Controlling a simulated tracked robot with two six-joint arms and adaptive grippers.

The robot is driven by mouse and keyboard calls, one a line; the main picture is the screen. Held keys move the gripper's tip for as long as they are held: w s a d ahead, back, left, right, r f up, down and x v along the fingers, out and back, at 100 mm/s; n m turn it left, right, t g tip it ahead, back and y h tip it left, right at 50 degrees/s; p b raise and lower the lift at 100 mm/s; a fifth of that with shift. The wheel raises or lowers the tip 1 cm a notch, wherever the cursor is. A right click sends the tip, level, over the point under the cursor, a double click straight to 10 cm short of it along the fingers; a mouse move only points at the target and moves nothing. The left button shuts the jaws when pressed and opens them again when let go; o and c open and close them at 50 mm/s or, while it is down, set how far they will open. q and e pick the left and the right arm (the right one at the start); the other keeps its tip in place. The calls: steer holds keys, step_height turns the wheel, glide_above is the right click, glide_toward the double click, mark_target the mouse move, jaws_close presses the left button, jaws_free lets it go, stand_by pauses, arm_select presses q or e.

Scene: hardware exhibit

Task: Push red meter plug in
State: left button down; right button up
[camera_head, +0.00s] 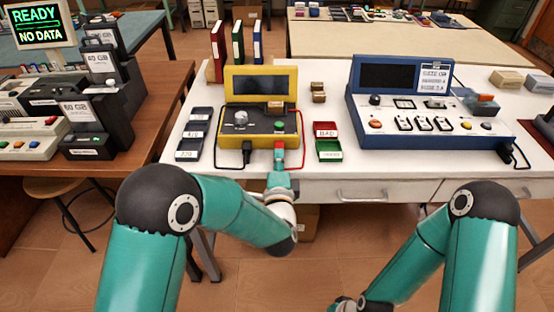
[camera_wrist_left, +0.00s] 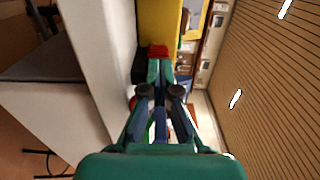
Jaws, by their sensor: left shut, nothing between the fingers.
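The yellow meter (camera_head: 232,112) stands on the white table, its dark screen at the back. The red plug (camera_head: 279,149) is at the right of its front edge, with a red cable beside it. In the left wrist view the red plug (camera_wrist_left: 158,51) shows just ahead of the fingers, against the yellow meter (camera_wrist_left: 160,20). My left gripper (camera_head: 279,166) is shut and empty, directly in front of the red plug; I cannot tell whether it touches. How deep the plug sits is unclear. My right gripper (camera_head: 345,303) is partly visible at the bottom edge, its fingers unclear.
A black plug (camera_head: 246,149) with a cable is left of the red one. Dark trays (camera_head: 188,149) stand left of the meter; a red tray (camera_head: 325,130) and a green tray (camera_head: 328,150) stand right. A blue console (camera_head: 420,140) is farther right.

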arm_select(q)
steer(key=shift+r, duration=0.1)
steer(key=shift+s, duration=0.2)
steer(key=s, duration=0.8)
steer(key=w+a+f+n+g+y+p, duration=0.1)
steer(key=a+y+p, duration=0.15)
steer(key=a, duration=0.35)
steer(key=w+a+f+n+g+y+p, duration=0.1)
steer(key=w+a+p, duration=0.15)
steer(key=a, duration=0.45)
steer(key=s+a+f+n+g+p, duration=0.3)
steer(key=s+a+f+g+p, duration=0.1)
steer(key=a+f+p, duration=0.15)
steer(key=s+d+f+n+g+h, duration=0.2)
steer(key=s+f+n+g, duration=0.1)
steer(key=s+n, duration=0.2)
steer(key=s+d+f+n+g+h+p, duration=0.1)
steer(key=s+d+f+n+g+h, duration=0.1)
steer(key=s, duration=0.8)
steer(key=s+d+f+n+g+h, duration=0.2)
steer(key=s+f+n+g+h, duration=0.1)
steer(key=s+f+n+g, duration=0.3)
steer(key=shift+s+n, duration=0.7)
steer(key=shift+n, duration=0.4)
